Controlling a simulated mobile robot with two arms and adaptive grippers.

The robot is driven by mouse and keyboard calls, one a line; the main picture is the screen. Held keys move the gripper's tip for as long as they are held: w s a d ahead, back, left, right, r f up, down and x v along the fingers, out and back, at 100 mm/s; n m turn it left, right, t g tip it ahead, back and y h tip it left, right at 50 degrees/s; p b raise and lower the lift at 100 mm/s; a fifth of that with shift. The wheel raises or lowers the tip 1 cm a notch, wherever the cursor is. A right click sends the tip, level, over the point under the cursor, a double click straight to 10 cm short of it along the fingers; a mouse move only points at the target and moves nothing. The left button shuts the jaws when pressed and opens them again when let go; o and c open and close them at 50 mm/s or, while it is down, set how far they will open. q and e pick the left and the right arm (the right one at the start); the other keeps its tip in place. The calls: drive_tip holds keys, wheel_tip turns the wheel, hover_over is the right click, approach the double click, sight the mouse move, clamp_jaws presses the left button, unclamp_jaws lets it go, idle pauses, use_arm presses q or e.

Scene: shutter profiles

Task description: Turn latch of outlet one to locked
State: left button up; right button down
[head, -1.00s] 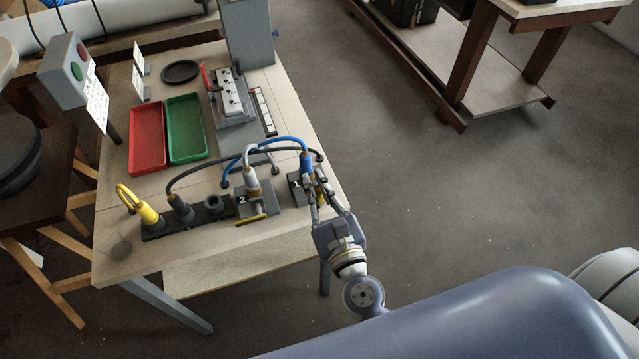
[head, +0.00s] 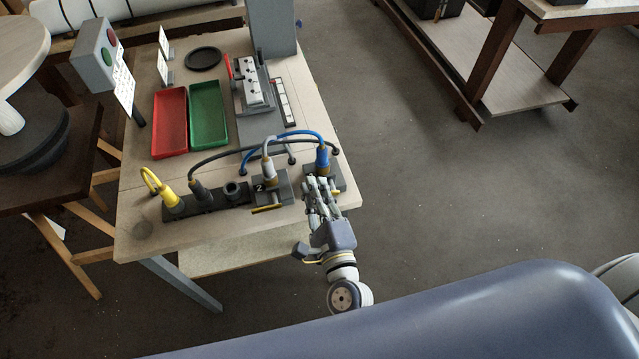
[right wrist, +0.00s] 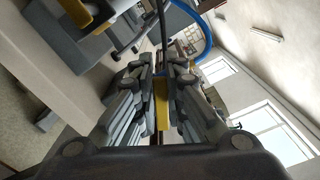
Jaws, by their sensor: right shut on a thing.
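Outlet one (head: 338,181) is a dark block at the table's front right corner, with a blue plug (head: 322,158) standing in it. My right gripper (head: 314,187) is at its front and hides much of it. In the right wrist view, the yellow latch of outlet one (right wrist: 162,112) is between the fingers of my right gripper (right wrist: 162,85), which are shut on it. In the head view the fingers cover this latch, so its angle against the outlet cannot be told. My left gripper is not in view.
Outlet two (head: 284,188), with a grey plug (head: 268,170) and its own yellow latch (head: 267,209), stands close to the left. A dark socket strip (head: 218,199) with a yellow plug (head: 170,196) is further left. Cables arch behind the outlets. The floor to the right is clear.

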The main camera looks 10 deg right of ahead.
drive_tip(key=n, duration=0.1)
drive_tip(key=f+n, duration=0.1)
drive_tip(key=n, duration=0.1)
drive_tip(key=f+n+p, duration=0.1)
drive_tip(key=n, duration=0.1)
drive_tip(key=shift+a+f, duration=0.1)
drive_tip(key=shift+a, duration=0.15)
drive_tip(key=shift+n, duration=0.3)
drive_tip(key=c, duration=1.6)
unclamp_jaws()
drive_tip(key=shift+c, duration=0.2)
drive_tip(key=shift+s, duration=0.1)
drive_tip(key=s, duration=1.2)
drive_tip(key=shift+d, duration=0.2)
drive_tip(key=shift+w, duration=0.1)
